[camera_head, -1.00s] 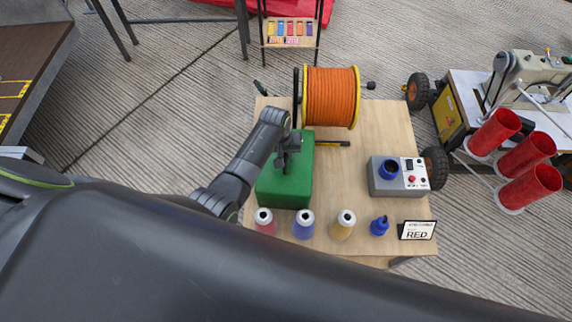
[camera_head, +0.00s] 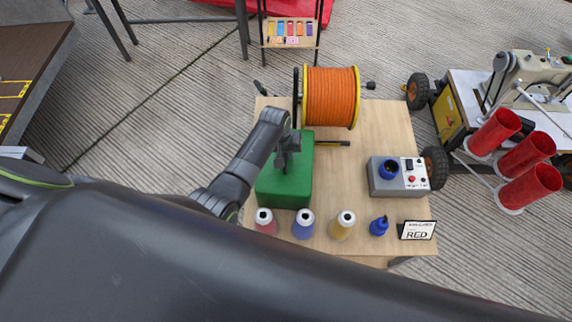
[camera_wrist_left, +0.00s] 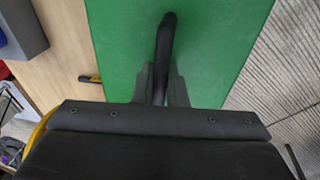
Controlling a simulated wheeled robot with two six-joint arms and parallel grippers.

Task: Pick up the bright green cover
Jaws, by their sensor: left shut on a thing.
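The bright green cover (camera_head: 290,183) is a box-like shape at the left side of the wooden table (camera_head: 390,130). My left gripper (camera_head: 285,160) is over its top, shut on its dark handle. In the left wrist view the green top (camera_wrist_left: 225,50) fills the middle, and the black bar handle (camera_wrist_left: 166,40) runs between the two fingers of my left gripper (camera_wrist_left: 160,85). I cannot tell whether the cover is lifted off the table; what is under it is hidden. My right gripper is not in view.
An orange cable reel (camera_head: 331,97) stands behind the cover. A grey box with buttons (camera_head: 399,176) is to the right.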

